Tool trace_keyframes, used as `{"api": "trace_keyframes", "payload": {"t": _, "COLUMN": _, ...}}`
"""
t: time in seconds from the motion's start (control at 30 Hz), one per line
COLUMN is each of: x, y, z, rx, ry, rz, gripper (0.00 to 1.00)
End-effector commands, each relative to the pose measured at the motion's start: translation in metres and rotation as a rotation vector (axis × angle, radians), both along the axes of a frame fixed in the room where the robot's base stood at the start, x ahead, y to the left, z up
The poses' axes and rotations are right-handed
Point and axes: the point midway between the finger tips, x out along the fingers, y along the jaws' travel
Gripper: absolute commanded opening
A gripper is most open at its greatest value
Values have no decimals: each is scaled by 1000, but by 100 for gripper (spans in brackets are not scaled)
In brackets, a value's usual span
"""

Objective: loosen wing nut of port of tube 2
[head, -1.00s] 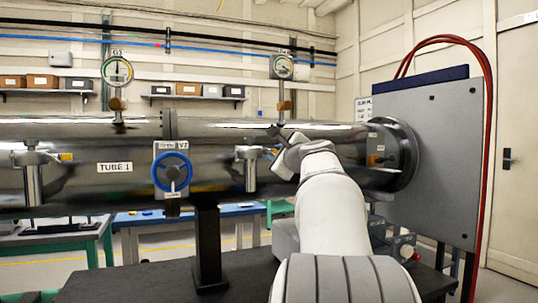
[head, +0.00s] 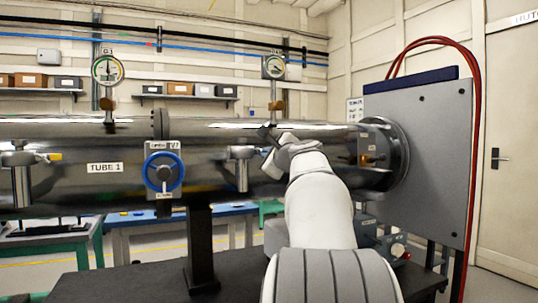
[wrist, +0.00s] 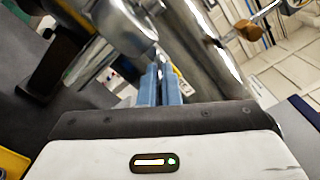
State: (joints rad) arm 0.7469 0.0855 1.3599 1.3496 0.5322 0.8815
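In the wrist view a shiny rounded metal fitting (wrist: 122,28) is at upper left. My gripper (head: 268,138) is at the tube, just right of the port. The tips are small; I cannot make out the wing nut.
A grey panel (head: 420,150) with red hoses (head: 474,130) stands at the right end of the tube. Gauges (head: 107,70) rise above the tube. A black support post (head: 201,245) stands below it on the dark table (head: 120,283).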

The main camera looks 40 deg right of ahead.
Motion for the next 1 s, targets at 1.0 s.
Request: {"api": "trace_keyframes", "payload": {"t": 1.0, "x": -1, "y": 2, "z": 0, "rx": -617, "ry": 142, "rz": -8, "gripper": 0}}
